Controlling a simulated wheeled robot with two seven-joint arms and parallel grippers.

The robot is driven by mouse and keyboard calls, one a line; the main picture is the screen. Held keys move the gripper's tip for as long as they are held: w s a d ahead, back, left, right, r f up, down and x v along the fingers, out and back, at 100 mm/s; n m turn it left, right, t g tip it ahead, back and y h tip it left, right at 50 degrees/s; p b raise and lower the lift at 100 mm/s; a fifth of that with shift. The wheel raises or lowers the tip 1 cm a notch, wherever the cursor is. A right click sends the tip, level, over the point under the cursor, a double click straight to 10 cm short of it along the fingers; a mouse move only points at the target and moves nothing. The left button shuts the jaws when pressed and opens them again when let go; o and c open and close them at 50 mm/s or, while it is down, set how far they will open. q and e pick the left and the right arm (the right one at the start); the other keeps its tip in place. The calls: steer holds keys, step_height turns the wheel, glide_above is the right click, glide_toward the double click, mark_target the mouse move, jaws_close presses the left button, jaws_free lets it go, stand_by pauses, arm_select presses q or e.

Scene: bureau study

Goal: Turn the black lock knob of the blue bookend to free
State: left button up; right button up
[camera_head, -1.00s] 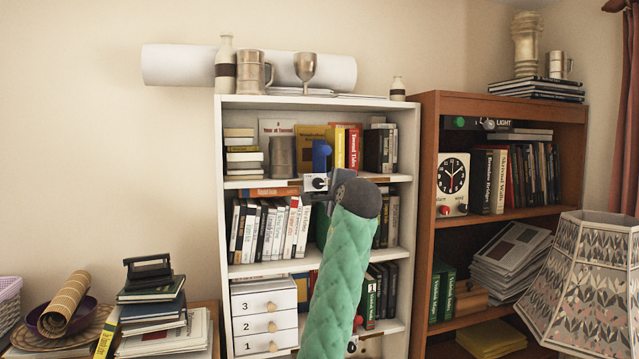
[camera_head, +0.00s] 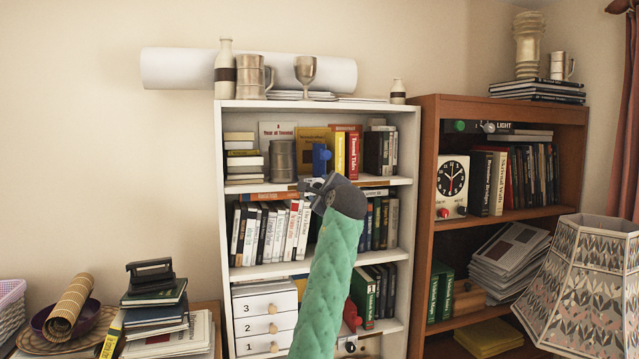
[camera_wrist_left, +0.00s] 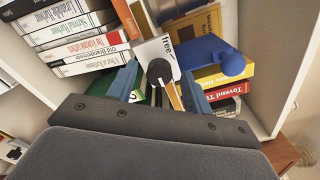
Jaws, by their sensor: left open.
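The blue bookend (camera_head: 321,157) stands on the upper shelf of the white bookcase, beside a yellow book. In the left wrist view it shows as a blue block (camera_wrist_left: 203,52) with a round blue ball. Its white plate (camera_wrist_left: 150,50) carries the word "free". The black lock knob (camera_wrist_left: 158,70) sits at the lower part of this plate. My left gripper (camera_head: 316,184) is open in front of the plate and covers most of it in the head view. In the left wrist view its blue fingers (camera_wrist_left: 157,86) lie on either side of the knob, apparently apart from it. My right gripper is out of view.
Books stand close on the shelf below (camera_head: 270,232) and to the right of the bookend. A dark metal tankard (camera_head: 282,160) stands left of it. A red object (camera_head: 351,315) and another black knob (camera_head: 350,347) are lower down. A brown bookcase (camera_head: 428,200) adjoins on the right.

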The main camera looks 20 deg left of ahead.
arm_select(q)
steer(key=shift+w+a, duration=0.3)
steer(key=shift+w, duration=0.2)
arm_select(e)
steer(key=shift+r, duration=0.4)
arm_select(q)
steer(key=shift+f, duration=0.1)
steer(key=c, duration=1)
arm_select(e)
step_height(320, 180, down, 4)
steer(key=b, duration=0.4)
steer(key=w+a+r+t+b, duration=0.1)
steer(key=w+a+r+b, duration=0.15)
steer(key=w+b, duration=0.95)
arm_select(q)
steer(key=shift+o, duration=0.2)
steer(key=shift+f+n+p, duration=0.15)
steer(key=shift+n+p, duration=0.2)
steer(key=shift+n, duration=4.2)
steer(key=shift+f+n+p, duration=0.15)
steer(key=shift+n+p, duration=0.2)
steer(key=shift+n, duration=4.2)
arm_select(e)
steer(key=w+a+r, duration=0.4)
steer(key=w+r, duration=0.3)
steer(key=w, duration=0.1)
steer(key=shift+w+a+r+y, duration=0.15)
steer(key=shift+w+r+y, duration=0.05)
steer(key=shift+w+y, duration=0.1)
